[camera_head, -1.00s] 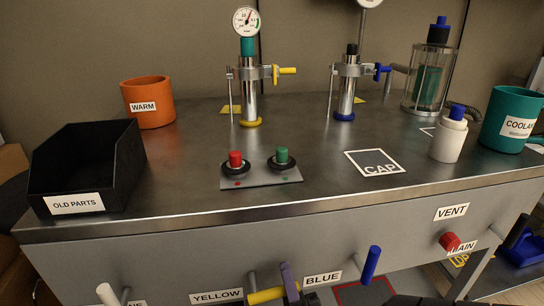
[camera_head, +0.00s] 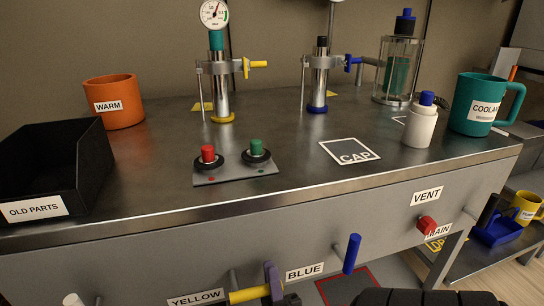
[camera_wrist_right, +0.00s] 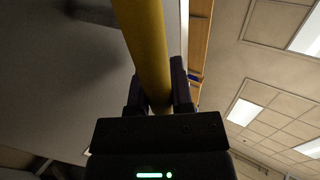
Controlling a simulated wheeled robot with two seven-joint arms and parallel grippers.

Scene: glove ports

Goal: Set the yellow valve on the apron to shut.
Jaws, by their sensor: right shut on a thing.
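The yellow valve's handle (camera_head: 248,295) is on the apron at the bottom of the head view, just right of the YELLOW label (camera_head: 196,298). The handle lies nearly level, pointing right from its stem. My right gripper (camera_head: 272,284) is shut on the handle's right end. In the right wrist view the yellow handle (camera_wrist_right: 148,45) runs between the two dark fingers of the gripper (camera_wrist_right: 159,92). My left gripper is in neither current view.
The blue valve handle (camera_head: 352,254) stands nearly upright on the apron, right of the BLUE label (camera_head: 304,272). A red knob (camera_head: 427,223) sits under the VENT label. A black bin (camera_head: 55,165), a button panel (camera_head: 235,172) and a white bottle (camera_head: 420,126) stand on the bench.

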